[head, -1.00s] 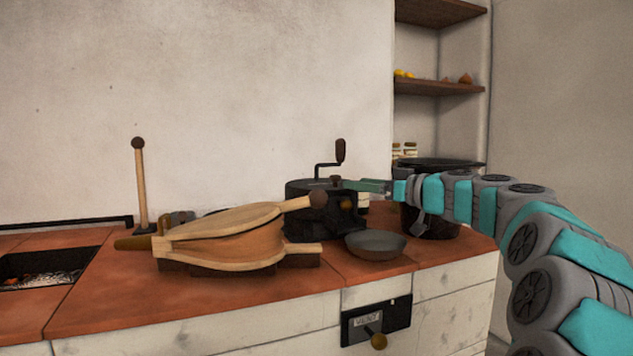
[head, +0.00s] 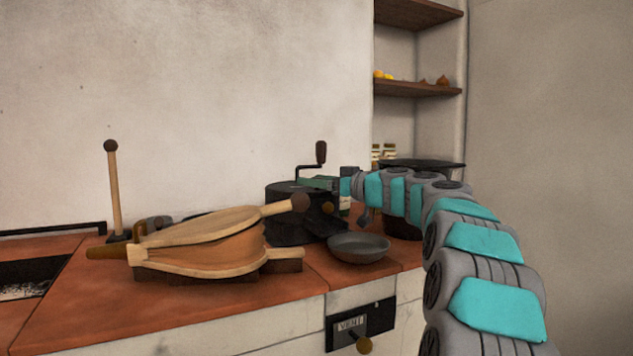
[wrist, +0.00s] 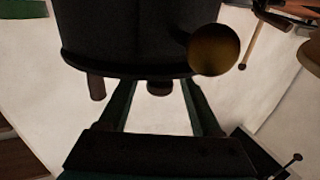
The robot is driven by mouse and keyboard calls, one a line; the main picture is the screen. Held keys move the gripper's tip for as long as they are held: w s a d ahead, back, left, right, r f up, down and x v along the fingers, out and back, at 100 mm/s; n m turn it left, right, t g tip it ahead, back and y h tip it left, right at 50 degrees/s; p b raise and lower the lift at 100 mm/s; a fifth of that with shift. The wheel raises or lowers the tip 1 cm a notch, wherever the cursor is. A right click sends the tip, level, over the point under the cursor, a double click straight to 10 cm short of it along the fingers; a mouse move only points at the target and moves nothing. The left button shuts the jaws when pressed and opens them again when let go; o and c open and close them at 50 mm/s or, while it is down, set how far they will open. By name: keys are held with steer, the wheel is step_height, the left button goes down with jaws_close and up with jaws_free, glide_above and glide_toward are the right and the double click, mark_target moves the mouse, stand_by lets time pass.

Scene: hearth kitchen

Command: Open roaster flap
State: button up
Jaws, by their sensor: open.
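The roaster (head: 288,223) is a black drum on the counter, with a crank handle (head: 321,153) on top. A round brass knob (head: 327,208) sits on its right front side, and the knob also shows large in the wrist view (wrist: 213,50). I cannot clearly make out the flap's edges. My gripper (head: 308,182) is at the top right of the drum, beside the crank. In the wrist view my gripper (wrist: 160,88) has its two green fingers apart, pointing at the drum's rim, with nothing clearly held between them. The knob is to the right of both fingers there.
Wooden bellows (head: 205,243) lie left of the roaster. A grey bowl (head: 358,247) stands in front of it, near the counter edge. A large dark pot (head: 425,163) is behind my arm. A vent plate (head: 352,327) with a knob is below the counter.

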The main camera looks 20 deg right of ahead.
jaws_close()
stand_by(0.4)
stand_by(0.9)
